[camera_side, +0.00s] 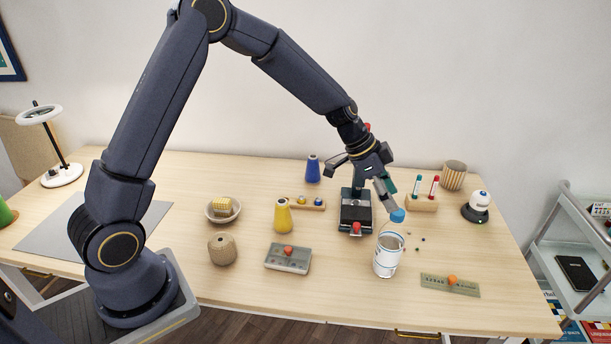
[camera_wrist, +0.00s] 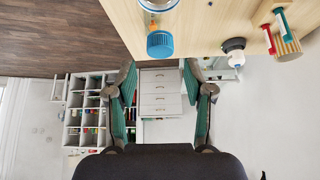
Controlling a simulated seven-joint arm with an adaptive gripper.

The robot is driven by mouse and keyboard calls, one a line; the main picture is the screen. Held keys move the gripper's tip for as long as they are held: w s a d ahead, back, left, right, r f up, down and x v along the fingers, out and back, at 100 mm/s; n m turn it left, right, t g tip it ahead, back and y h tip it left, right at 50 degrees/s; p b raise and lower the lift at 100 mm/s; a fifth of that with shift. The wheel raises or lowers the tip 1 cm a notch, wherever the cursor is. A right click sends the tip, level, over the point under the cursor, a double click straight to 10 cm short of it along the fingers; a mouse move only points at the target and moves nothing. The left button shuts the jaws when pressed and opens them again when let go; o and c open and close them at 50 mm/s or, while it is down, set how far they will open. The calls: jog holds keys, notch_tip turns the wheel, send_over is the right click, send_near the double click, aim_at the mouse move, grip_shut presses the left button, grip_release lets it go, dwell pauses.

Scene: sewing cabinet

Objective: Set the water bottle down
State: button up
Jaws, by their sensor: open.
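The water bottle (camera_side: 386,262) stands on the wooden table near its front edge, right of the middle, and looks upright. My gripper (camera_side: 388,194) is just above and behind the cap, tilted down to the right. In the wrist view my gripper (camera_wrist: 163,103) has its fingers spread wide with nothing between them. The cap lies outside the gap between the fingers. Whether a finger touches the cap is hard to tell.
A dark device with a red knob (camera_side: 356,215) stands left of the bottle. A grey box (camera_side: 288,258) is further left, a green plate with an orange ball (camera_side: 450,285) to the right. A wooden tube holder (camera_side: 422,203) and a white-domed device (camera_side: 476,207) stand behind right.

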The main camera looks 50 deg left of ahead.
jog(key=s+a+r+n+y, duration=0.2)
jog(key=s+a+r+n, duration=0.1)
jog(key=s+r, duration=0.65)
jog(key=s+a+r+n+y, duration=0.25)
jog(key=s+r, duration=0.35)
jog(key=s, duration=0.6)
jog(key=s+a+n+t, duration=0.1)
jog(key=s+a+n, duration=0.2)
jog(key=s, duration=0.6)
jog(key=shift+s+n, duration=0.3)
jog(key=shift+n, duration=0.35)
